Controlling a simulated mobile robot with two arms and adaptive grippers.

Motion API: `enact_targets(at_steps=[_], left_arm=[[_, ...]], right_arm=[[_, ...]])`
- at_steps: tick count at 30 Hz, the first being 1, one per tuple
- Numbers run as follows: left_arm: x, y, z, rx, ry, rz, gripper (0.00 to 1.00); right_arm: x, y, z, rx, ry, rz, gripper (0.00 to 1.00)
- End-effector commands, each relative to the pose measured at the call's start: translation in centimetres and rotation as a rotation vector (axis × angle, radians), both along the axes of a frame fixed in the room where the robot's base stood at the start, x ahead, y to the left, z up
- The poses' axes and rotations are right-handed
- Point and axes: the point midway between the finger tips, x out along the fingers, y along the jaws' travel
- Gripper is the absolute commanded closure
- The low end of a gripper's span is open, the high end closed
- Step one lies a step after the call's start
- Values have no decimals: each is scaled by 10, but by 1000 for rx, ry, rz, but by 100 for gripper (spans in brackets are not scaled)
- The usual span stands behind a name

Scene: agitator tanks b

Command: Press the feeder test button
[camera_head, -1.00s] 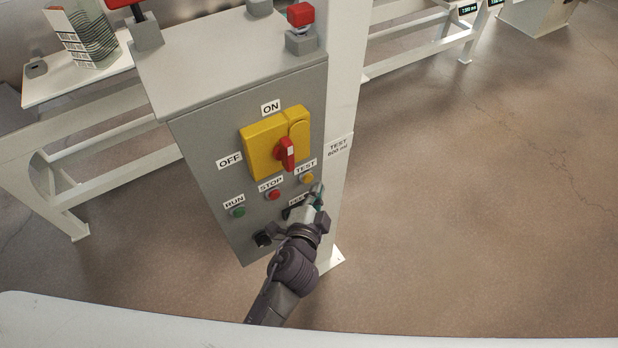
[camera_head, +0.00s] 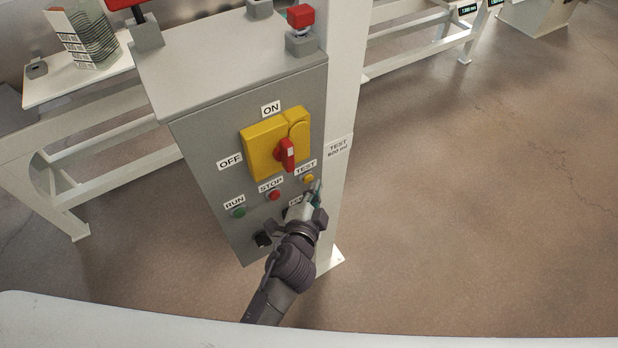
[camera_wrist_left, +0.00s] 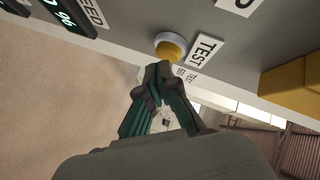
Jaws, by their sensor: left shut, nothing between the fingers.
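The yellow test button (camera_head: 308,179) sits under the TEST label at the right of the grey control panel's button row. In the left wrist view the yellow button (camera_wrist_left: 171,47) has a pale collar and stands beside the TEST label (camera_wrist_left: 206,48). My left gripper (camera_head: 316,186) is shut and empty, just below and in front of the button. In the left wrist view its fingertips (camera_wrist_left: 160,70) are close under the button; I cannot tell whether they touch it. The right gripper is in neither view.
A red STOP button (camera_head: 274,195) and a green RUN button (camera_head: 238,212) lie to the left in the same row. A yellow switch with a red handle (camera_head: 285,154) is above. A white post (camera_head: 342,110) stands at the panel's right. Open floor lies further right.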

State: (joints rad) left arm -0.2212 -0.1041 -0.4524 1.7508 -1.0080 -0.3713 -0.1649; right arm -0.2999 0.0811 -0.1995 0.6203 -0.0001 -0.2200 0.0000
Motion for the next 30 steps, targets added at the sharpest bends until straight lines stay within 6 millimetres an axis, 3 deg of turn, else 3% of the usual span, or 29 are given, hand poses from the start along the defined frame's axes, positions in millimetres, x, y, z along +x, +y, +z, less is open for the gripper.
enact_targets(at_steps=[30], left_arm=[[7, 5, -1, 0, 1, 0, 100]], right_arm=[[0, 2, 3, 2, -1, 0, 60]])
